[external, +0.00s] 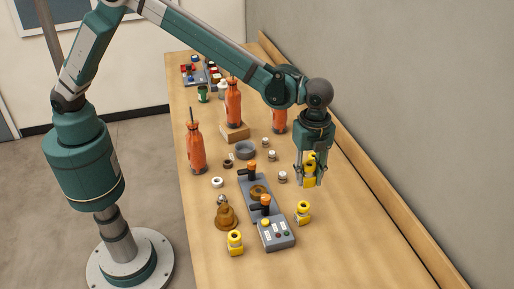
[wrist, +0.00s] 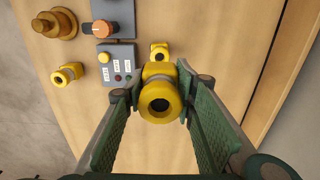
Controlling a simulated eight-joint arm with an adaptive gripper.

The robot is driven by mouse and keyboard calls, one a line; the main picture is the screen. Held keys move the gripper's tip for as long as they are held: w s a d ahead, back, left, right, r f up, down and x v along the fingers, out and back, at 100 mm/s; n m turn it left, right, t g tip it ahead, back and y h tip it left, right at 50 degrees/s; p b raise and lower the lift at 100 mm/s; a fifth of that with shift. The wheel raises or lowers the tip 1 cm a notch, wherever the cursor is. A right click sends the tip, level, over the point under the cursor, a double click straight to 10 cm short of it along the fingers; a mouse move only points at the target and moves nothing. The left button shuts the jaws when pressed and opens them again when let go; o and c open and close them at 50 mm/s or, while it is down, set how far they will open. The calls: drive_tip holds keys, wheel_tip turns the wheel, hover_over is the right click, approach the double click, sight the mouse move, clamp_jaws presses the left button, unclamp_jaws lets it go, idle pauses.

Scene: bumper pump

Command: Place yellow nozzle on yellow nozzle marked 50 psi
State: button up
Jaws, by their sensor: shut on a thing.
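My gripper (external: 311,178) is shut on a yellow nozzle (external: 311,160) and holds it above the table. The wrist view shows this nozzle (wrist: 160,98) between the two fingers, its round open end facing the camera. A second yellow nozzle (external: 303,212) stands on the table below my gripper; in the wrist view it (wrist: 159,49) shows just past the held one, partly hidden. A third yellow nozzle (external: 235,243) stands left of the grey control box; it also shows in the wrist view (wrist: 67,74). No 50 psi marking is readable on any nozzle.
The grey control box (external: 276,235) has a yellow button and small labels. A grey plate with orange-topped knobs (external: 252,170) and a brown stepped part (external: 227,216) stand nearby. Orange bottles (external: 196,150) stand farther back. A wall runs along the right; the front right table is clear.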

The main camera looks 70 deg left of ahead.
hover_over(304, 205)
drive_tip(key=shift+f, duration=3.1)
drive_tip(key=shift+f, duration=0.15)
drive_tip(key=shift+f+p, duration=0.35)
drive_tip(key=shift+f, duration=1.35)
drive_tip(key=shift+f, duration=0.2)
drive_tip(key=o, duration=1)
drive_tip(key=shift+r, duration=0.25)
wheel_tip(304, 205, up, 12)
drive_tip(key=shift+f+b, duration=0.1)
drive_tip(key=shift+b, duration=0.2)
